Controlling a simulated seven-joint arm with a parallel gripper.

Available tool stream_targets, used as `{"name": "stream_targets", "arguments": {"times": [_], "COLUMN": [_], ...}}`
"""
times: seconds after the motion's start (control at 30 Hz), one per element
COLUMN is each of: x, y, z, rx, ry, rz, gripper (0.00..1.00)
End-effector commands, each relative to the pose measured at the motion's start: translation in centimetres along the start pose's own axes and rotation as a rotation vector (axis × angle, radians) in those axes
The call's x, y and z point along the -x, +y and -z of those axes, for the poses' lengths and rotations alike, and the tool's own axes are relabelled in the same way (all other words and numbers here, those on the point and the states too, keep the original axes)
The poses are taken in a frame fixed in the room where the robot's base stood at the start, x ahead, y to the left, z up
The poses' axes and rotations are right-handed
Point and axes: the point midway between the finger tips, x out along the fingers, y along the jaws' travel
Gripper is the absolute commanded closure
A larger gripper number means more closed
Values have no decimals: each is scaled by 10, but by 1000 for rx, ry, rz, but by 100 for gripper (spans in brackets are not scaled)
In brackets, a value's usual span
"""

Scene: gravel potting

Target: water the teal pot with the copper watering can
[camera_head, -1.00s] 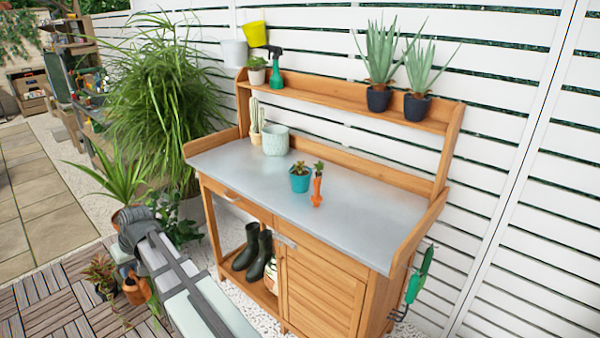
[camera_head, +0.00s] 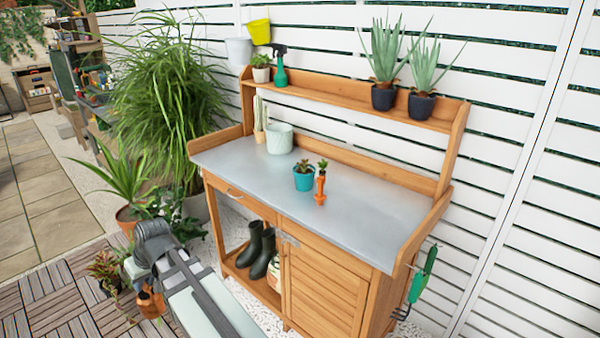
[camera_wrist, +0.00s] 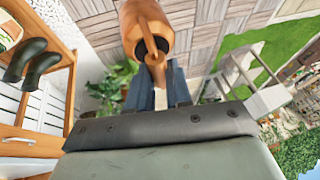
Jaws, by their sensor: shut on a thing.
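The teal pot (camera_head: 304,182) holds a small plant and stands upright on the middle of the grey bench top. The copper watering can (camera_head: 150,303) shows low at the left in the head view, by the end of my arm and well below the bench top. In the wrist view the can (camera_wrist: 150,27) is right in front of my gripper (camera_wrist: 158,90), which is shut on it. The fingertips are partly hidden behind the can. The can is apart from the pot.
A pale patterned pot (camera_head: 279,139) is at the back left of the bench top (camera_head: 385,215), whose right half is clear. Black boots (camera_head: 262,250) stand on the lower shelf. Potted plants (camera_head: 103,270) are left of my arm.

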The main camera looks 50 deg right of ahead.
Motion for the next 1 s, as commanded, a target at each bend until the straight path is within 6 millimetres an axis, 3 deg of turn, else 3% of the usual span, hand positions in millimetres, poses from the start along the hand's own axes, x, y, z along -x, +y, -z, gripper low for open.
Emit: {"name": "stream_targets", "arguments": {"times": [0.27,0.47,0.67,1.0], "x": [0,4,18,59], "y": [1,17,56,151], "z": [0,0,1,19], "rx": [-1,-26,-89,-229], "ry": [0,1,9,32], "rz": [0,-11,-36,-92], "gripper": [100,100,100,100]}}
